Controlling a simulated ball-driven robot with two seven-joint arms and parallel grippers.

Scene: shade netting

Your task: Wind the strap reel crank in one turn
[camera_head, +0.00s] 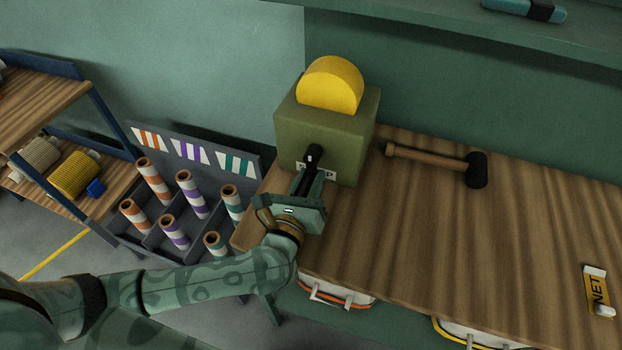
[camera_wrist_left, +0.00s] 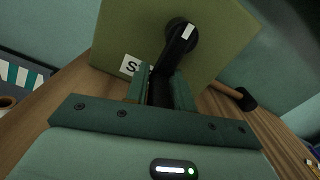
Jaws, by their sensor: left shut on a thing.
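The strap reel is an olive green box (camera_head: 335,125) with a yellow drum (camera_head: 332,84) on top, standing at the left end of the wooden workbench. Its black crank (camera_head: 313,156) is on the front face, with a white mark at its hub. In the left wrist view the crank (camera_wrist_left: 180,42) runs from the hub down and slightly left between my fingers. My left gripper (camera_head: 307,185) is shut on the lower end of the crank, which the fingers partly hide; it also shows in the left wrist view (camera_wrist_left: 161,88). My right gripper is not in view.
A mallet (camera_head: 435,164) lies on the bench (camera_head: 430,230) right of the reel. A yellow NET item (camera_head: 597,291) lies at the far right. A divided rack (camera_head: 150,240) with several striped rolls stands left of the bench. The bench middle is clear.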

